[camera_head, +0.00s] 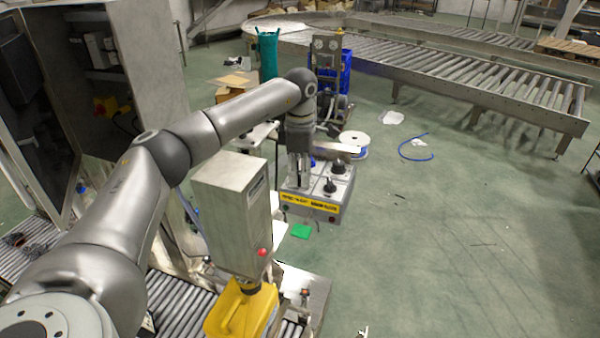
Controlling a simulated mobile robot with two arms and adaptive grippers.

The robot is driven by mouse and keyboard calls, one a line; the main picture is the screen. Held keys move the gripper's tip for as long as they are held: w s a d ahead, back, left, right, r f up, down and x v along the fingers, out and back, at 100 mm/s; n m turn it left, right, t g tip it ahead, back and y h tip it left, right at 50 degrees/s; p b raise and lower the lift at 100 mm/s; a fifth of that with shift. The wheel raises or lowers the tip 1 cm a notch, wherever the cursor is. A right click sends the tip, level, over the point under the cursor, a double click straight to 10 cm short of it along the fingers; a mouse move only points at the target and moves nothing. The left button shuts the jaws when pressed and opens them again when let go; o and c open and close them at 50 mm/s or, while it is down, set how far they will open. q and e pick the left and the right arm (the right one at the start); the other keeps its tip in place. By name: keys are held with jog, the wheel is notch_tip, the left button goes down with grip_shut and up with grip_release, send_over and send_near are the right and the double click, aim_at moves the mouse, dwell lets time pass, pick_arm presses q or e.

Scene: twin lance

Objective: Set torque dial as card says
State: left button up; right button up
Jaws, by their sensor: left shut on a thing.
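A grey control box (345,204) with a yellow label strip (309,203) along its front stands low in the middle of the view. Black dials (331,186) show on its top, and their markings are too small to read. My left gripper (299,178) points down onto the left part of the box top, shut on what seems to be a dial there. The fingers mostly hide that dial. I cannot make out a readable card. My right gripper is not in view.
A steel housing with a red button (262,252) and a yellow container (240,312) stand in front, left of the box. Behind are a white spool (354,139) and a blue crate (346,70). A roller conveyor (470,88) runs at the back right. The floor at right is mostly clear.

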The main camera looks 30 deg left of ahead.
aim_at(300, 173)
pick_arm(q)
jog(key=shift+r+m, duration=0.1)
jog(key=shift+m, duration=0.5)
jog(key=o, duration=1)
notch_tip(300, 173, up, 12)
jog(key=shift+f, duration=0.1)
dwell(0.4)
